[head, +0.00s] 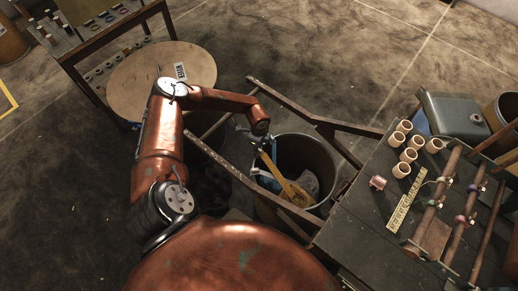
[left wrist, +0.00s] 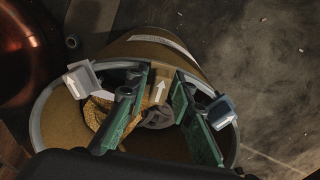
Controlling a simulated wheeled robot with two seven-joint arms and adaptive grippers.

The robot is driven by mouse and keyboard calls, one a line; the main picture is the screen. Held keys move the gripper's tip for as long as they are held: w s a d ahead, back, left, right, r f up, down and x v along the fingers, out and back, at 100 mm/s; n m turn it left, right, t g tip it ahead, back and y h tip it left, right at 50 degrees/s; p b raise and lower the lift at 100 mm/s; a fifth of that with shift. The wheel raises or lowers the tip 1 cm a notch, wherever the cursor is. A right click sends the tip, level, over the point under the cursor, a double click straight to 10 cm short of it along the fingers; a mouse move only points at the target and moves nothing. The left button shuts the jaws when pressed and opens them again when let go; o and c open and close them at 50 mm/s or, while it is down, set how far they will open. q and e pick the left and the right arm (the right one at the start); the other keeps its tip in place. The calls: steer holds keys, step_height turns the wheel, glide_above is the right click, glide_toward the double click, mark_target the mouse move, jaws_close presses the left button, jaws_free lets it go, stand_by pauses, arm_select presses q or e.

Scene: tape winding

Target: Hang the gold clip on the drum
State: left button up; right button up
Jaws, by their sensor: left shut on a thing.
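The drum (head: 316,152) stands open-topped near the middle of the head view. Its wall also shows around the fingers in the left wrist view (left wrist: 60,128). My left gripper (head: 267,146) is over the drum's opening, shut on the gold clip (head: 274,172), a long gold piece slanting down to the right across the opening. In the left wrist view the green fingers (left wrist: 164,78) stand either side of a gold strip with a white arrow. I cannot tell whether the clip touches the rim. My right gripper is out of view.
Dark wooden rails (head: 300,112) flank the drum. A bench on the right holds several tan rolls (head: 404,127), a pink spool (head: 377,182), a yellow ruler (head: 402,212) and rods. A round wooden table (head: 135,85) stands at the upper left. Gold and grey material lies inside the drum.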

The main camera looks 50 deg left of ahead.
arm_select(q)
steer(key=shift+s+f, duration=0.15)
steer(key=shift+f, duration=0.25)
steer(key=o, duration=1)
steer(key=shift+d+f, duration=0.1)
steer(key=shift+f, duration=0.1)
steer(key=shift+r, duration=0.1)
step_height(320, 180, up, 12)
steer(key=shift+r, duration=0.1)
